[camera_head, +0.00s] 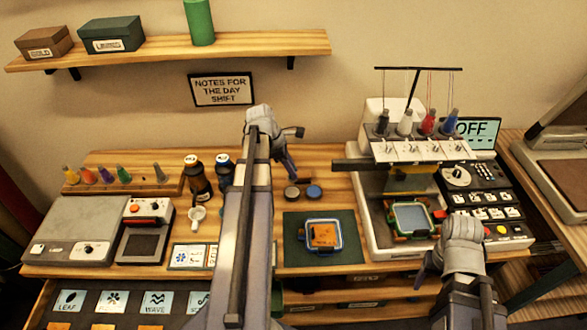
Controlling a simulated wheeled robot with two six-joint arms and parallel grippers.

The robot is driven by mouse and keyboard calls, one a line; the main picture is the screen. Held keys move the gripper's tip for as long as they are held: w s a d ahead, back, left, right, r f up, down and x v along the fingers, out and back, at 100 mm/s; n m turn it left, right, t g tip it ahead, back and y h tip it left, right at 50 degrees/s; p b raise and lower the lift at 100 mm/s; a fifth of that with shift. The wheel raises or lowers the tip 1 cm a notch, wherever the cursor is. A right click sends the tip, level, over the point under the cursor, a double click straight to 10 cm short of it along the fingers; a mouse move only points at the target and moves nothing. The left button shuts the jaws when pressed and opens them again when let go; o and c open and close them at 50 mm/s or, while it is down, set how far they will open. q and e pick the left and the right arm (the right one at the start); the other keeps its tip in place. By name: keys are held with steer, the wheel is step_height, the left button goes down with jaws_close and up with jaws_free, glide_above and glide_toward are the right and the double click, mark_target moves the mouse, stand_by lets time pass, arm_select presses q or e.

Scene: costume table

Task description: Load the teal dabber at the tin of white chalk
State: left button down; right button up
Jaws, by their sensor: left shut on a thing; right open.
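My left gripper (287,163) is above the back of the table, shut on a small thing. That thing is almost wholly hidden, and its colour is unclear; it is probably the teal dabber. Just below the gripper in the picture are two small round tins, one dark grey-brown (292,193) and one with a blue top (314,192). I cannot tell either as the tin of white chalk; no white content shows. The gripper looks apart from both tins. My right gripper (428,266) is open at the front, below the stitching machine.
A green mat (346,252) holds a framed orange patch (324,236). The multi-needle machine (382,245) holds a hoop (411,217). A spool rack (88,187) is further left.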

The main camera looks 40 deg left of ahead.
arm_select(q)
steer(key=shift+f+b, duration=2.8)
steer(key=shift+f, duration=0.15)
steer(key=shift+f+b, duration=0.45)
steer(key=shift+b, duration=0.05)
steer(key=shift+r, duration=0.1)
step_height(320, 180, up, 7)
steer(key=p, duration=0.7)
stand_by(0.6)
